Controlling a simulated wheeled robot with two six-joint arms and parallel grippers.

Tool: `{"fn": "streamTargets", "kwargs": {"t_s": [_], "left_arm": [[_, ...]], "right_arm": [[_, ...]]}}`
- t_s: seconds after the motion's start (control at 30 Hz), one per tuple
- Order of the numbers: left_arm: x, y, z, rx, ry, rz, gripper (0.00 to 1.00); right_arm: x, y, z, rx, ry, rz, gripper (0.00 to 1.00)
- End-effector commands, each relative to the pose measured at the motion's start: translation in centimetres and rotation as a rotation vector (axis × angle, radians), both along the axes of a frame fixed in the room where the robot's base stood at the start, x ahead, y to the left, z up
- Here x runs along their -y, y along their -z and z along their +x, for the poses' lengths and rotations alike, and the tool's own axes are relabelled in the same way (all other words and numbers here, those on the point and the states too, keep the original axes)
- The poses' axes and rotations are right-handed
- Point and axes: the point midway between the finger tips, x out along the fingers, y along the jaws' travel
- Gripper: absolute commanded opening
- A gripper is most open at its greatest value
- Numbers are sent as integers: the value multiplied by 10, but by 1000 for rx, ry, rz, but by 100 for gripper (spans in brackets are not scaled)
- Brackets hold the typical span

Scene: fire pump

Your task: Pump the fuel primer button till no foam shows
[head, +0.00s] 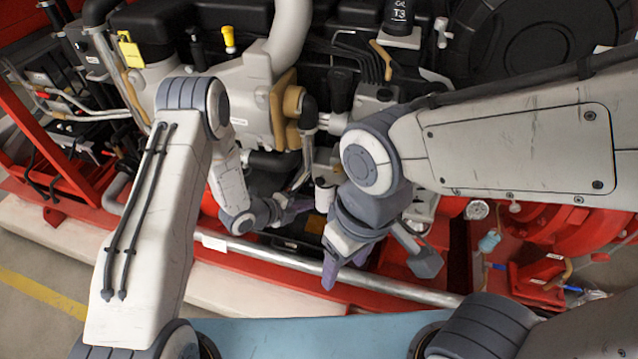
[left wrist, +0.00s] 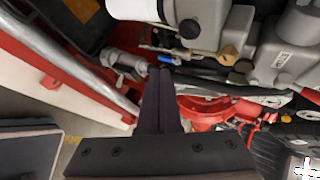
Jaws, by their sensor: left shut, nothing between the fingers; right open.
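My left gripper (head: 298,202) is shut and empty, low in front of the engine, beside a white filter-like cylinder (head: 324,196). In the left wrist view its closed dark fingers (left wrist: 163,75) point at a small fitting with a blue part (left wrist: 164,58), but I cannot tell whether they touch. A pale cylinder (left wrist: 135,10) is above the fingertips there. My right gripper (head: 346,272) is open, pointing down over the front rail. I cannot clearly make out the fuel primer button or any foam; the arms and fingers hide part of this area.
A silver pipe (head: 270,258) runs along the red frame below both grippers. Yellow caps (head: 228,38) and a thick pale pipe (head: 288,35) are on the engine above. Red pump parts (head: 570,235) and a gauge (head: 477,209) are at the right. Hoses crowd the space.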

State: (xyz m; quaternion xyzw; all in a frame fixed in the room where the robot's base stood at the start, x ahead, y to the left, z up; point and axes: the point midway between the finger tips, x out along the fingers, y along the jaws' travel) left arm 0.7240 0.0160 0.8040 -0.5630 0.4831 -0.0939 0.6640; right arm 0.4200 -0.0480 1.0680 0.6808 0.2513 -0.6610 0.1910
Motion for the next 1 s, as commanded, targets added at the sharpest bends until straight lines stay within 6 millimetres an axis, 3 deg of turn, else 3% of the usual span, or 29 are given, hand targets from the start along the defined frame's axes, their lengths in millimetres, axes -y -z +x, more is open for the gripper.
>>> {"fn": "streamTargets", "kwargs": {"t_s": [0.2, 0.4, 1.0], "left_arm": [[10, 2, 29, 2, 2, 0, 0], [14, 1, 44, 1, 1, 1, 0], [16, 0, 48, -1, 0, 1, 0]], "right_arm": [[0, 7, 0, 0, 0, 0, 64], [0, 12, 0, 0, 0, 0, 64], [0, 12, 0, 0, 0, 0, 64]]}}
